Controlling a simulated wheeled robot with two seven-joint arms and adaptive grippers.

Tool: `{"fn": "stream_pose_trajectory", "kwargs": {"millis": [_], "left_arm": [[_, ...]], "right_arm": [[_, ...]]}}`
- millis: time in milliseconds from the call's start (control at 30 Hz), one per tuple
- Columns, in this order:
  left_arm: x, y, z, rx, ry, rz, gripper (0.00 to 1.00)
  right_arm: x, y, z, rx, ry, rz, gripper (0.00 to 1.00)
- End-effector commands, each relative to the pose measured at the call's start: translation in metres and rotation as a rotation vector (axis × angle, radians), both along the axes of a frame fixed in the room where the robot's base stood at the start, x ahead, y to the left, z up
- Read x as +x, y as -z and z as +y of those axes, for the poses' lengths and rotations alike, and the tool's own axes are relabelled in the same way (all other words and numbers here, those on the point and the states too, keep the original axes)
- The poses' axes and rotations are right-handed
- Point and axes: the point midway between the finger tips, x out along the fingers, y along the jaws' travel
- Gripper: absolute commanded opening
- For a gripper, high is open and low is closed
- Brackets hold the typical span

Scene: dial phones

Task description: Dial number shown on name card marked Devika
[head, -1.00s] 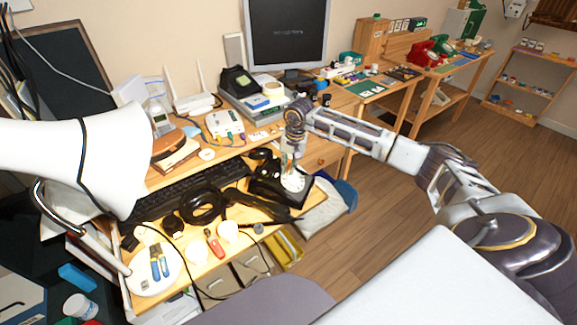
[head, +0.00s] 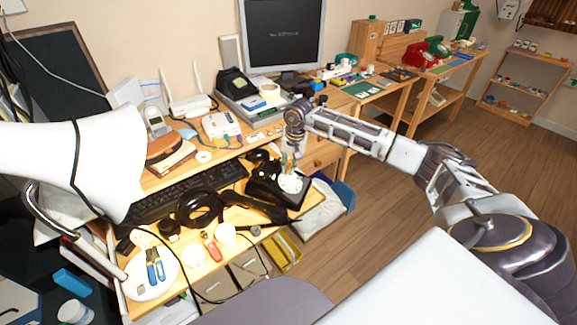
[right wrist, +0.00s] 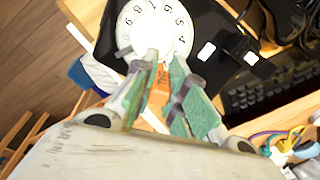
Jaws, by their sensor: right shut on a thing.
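A black desk telephone (head: 262,189) with a white rotary dial (head: 290,184) stands at the right end of the near desk. The dial (right wrist: 180,22), with black numerals, also shows at the top of the right wrist view. My right gripper (head: 290,158) is over the dial, pointing down. In the right wrist view, its green-padded fingers (right wrist: 162,85) are shut on a small orange piece (right wrist: 158,92) with dark lettering. Its tip is close to the dial; contact cannot be told. My left gripper is out of view. I can read no name card marked Devika.
Black headphones (head: 198,208) and a black keyboard (head: 185,188) lie left of the telephone. Another black telephone (head: 237,85) stands behind, and red and green telephones (head: 438,45) stand on the far table. Open floor (head: 400,220) lies to the right.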

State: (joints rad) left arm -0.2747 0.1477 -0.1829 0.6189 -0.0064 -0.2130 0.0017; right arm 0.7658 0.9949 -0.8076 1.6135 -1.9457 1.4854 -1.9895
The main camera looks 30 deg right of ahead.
Motion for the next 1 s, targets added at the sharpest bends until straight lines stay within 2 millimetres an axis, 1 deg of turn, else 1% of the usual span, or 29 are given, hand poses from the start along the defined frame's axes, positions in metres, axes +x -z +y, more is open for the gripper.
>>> {"fn": "stream_pose_trajectory", "kwargs": {"millis": [33,333,767,1000], "left_arm": [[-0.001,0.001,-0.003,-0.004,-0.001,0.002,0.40],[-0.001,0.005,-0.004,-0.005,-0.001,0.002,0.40],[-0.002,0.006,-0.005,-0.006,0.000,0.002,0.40],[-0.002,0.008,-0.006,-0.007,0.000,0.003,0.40]], "right_arm": [[0.000,0.001,-0.001,-0.001,0.001,0.000,0.02],[-0.002,0.004,-0.010,0.000,0.001,0.000,0.02],[-0.002,0.004,-0.011,0.000,0.001,0.000,0.02],[-0.005,0.006,-0.016,-0.001,0.001,0.000,0.02]]}}
